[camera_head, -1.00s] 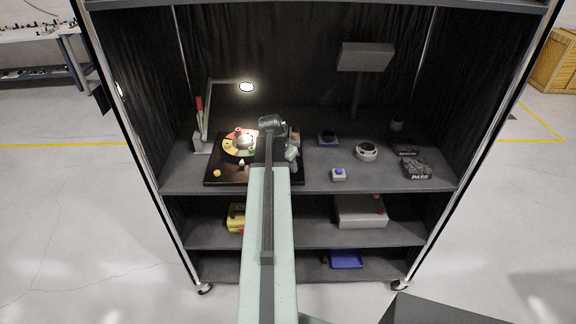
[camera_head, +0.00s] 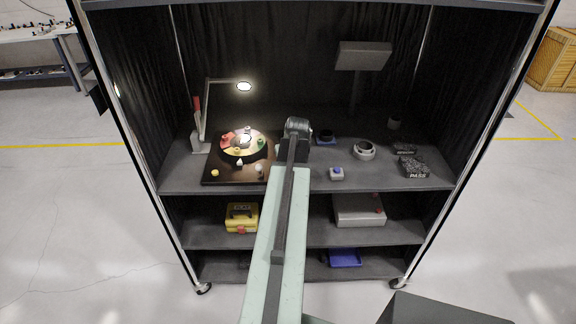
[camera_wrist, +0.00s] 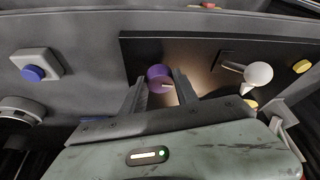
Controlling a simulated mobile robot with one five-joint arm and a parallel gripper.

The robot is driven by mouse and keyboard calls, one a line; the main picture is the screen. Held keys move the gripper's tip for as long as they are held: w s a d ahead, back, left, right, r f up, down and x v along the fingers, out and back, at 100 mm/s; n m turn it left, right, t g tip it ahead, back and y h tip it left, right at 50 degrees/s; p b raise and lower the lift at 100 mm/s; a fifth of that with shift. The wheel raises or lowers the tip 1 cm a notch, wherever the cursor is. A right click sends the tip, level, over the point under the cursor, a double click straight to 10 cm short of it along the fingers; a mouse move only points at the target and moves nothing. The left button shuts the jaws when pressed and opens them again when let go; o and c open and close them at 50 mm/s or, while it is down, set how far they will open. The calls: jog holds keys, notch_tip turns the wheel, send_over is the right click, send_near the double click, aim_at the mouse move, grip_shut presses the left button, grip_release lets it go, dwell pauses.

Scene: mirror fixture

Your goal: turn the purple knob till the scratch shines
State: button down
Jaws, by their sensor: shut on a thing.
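In the wrist view, the purple knob (camera_wrist: 160,78) sits on the dark board, between the two fingers of my gripper (camera_wrist: 162,88), which is shut on it. A small light mark shows on the knob's face. In the head view my arm covers the knob and the fingers. The dark board (camera_head: 222,178) carries a round disc (camera_head: 243,155) with red, yellow and green sectors and small pegs, bright at its middle. A lit lamp (camera_head: 244,86) hangs above it. I cannot make out a scratch.
A white ball-topped lever (camera_wrist: 257,74) and a yellow button (camera_wrist: 301,66) stand on the board. Right of my arm are a blue button box (camera_head: 337,174), a white ring-shaped piece (camera_head: 364,150) and dark blocks (camera_head: 414,168). A grey panel (camera_head: 364,56) stands behind.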

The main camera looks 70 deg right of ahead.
jog(key=shift+s+n+y, duration=0.15)
jog(key=shift+n+y, duration=0.15)
jog(key=shift+n, duration=0.6)
jog(key=c, duration=0.9)
grip_release()
jog(key=shift+c, duration=0.2)
jog(key=p+v, duration=0.7)
jog(key=shift+s+r, duration=0.25)
jog(key=shift+r, duration=0.1)
